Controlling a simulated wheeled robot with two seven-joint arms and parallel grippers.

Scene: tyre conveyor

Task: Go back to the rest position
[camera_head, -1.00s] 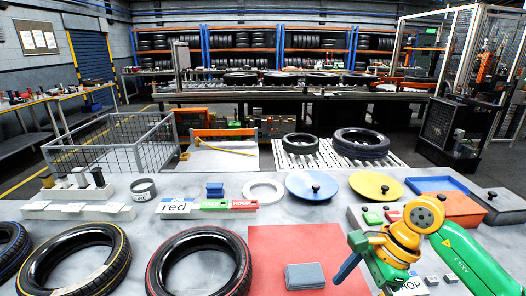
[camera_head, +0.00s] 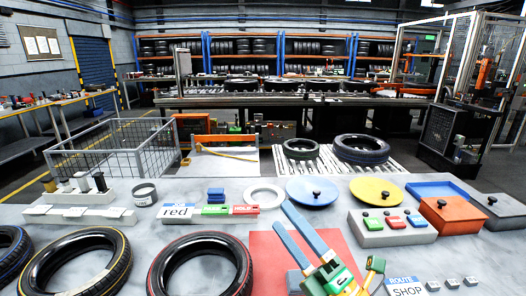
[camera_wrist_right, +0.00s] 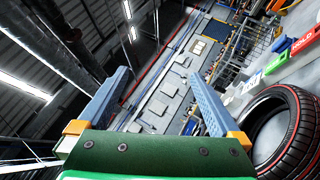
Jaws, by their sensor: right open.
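My right gripper (camera_head: 285,220) has two blue fingers spread apart with nothing between them. In the head view it is raised over the red mat (camera_head: 260,250), its fingers pointing up and to the left. The right wrist view shows the open fingers (camera_wrist_right: 157,78) with the far wall and ceiling between them. My left gripper is not in view.
A red-lined tyre (camera_head: 158,270) and a yellow-lined tyre (camera_head: 35,270) lie left of the mat. A button box (camera_head: 375,238), an orange box (camera_head: 448,218) and a SHOP sign (camera_head: 405,287) stand at the right. Blue (camera_head: 313,198) and yellow (camera_head: 377,198) discs lie behind.

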